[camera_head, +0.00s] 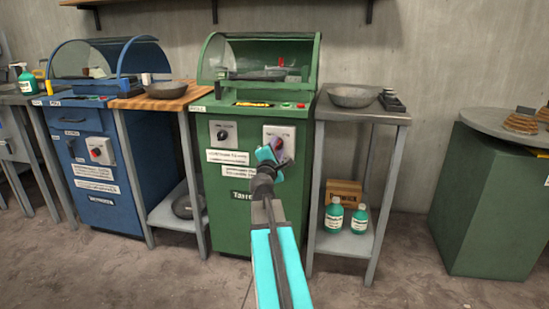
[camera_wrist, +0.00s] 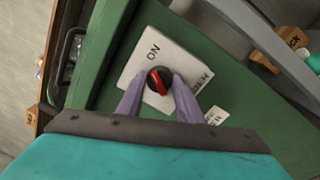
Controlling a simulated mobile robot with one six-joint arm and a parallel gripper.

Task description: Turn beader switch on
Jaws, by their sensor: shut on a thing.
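A green machine (camera_head: 259,180) stands in the middle of the head view, with two white switch plates on its front. My gripper (camera_head: 271,152) is at the right plate (camera_head: 287,132). In the wrist view, my gripper (camera_wrist: 161,90) has its two purple fingers on either side of the round black knob (camera_wrist: 158,72) with a red bar, shut on it. The plate around the knob (camera_wrist: 136,63) reads ON on one side; the lettering on the other side is partly hidden by a finger. The plate's label is too small to read in the head view.
The left plate has a black knob (camera_head: 222,135). A blue machine (camera_head: 92,165) with a red switch stands at left. A metal side table (camera_head: 362,115) with a bowl (camera_head: 351,97) stands close to the right. Green bottles sit on its lower shelf. The floor in front is clear.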

